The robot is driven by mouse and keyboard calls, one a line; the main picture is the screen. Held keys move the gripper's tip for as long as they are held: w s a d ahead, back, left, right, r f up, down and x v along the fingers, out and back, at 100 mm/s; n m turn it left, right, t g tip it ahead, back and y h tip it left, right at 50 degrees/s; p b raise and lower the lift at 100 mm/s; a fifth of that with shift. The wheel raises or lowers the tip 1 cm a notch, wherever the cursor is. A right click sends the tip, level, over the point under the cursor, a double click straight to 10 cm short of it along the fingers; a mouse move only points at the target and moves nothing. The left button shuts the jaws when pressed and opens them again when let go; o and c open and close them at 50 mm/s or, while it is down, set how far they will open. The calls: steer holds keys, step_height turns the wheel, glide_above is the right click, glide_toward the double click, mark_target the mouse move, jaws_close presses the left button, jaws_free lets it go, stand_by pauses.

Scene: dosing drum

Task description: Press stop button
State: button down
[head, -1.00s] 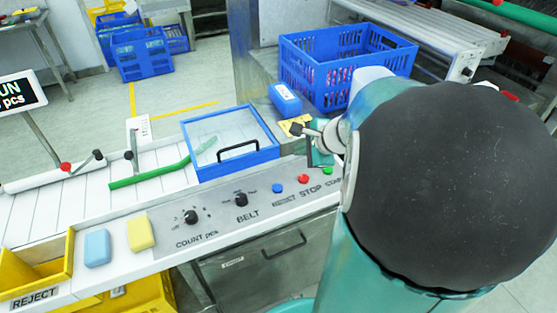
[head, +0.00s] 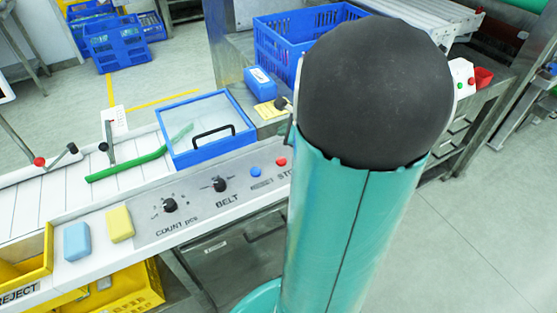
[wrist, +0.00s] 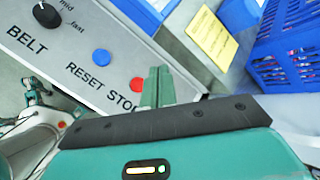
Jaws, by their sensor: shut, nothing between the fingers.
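The red stop button (head: 281,161) is on the grey control panel, with its lettering partly hidden by my arm. In the wrist view the red stop button (wrist: 137,84) shows just left of my fingers, with the end of its STOP label covered. My gripper (wrist: 158,70) is shut and empty, its green fingers reaching over the panel beside the button. I cannot tell how high the fingertips are above the panel. In the head view my large dark arm joint and teal link hide most of the gripper.
A blue reset button (wrist: 102,56) and the BELT knob (wrist: 46,14) lie left of the stop button. A blue-framed clear lid (head: 207,130) with a black handle stands behind the panel. A blue crate (head: 283,42) and a blue box (head: 260,82) stand farther back.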

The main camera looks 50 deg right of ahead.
mark_target(284, 162)
steer(key=shift+f, duration=4.45)
steer(key=shift+f, duration=0.4)
steer(key=shift+f, duration=0.45)
steer(key=shift+r, duration=0.9)
steer(key=shift+r, duration=2.5)
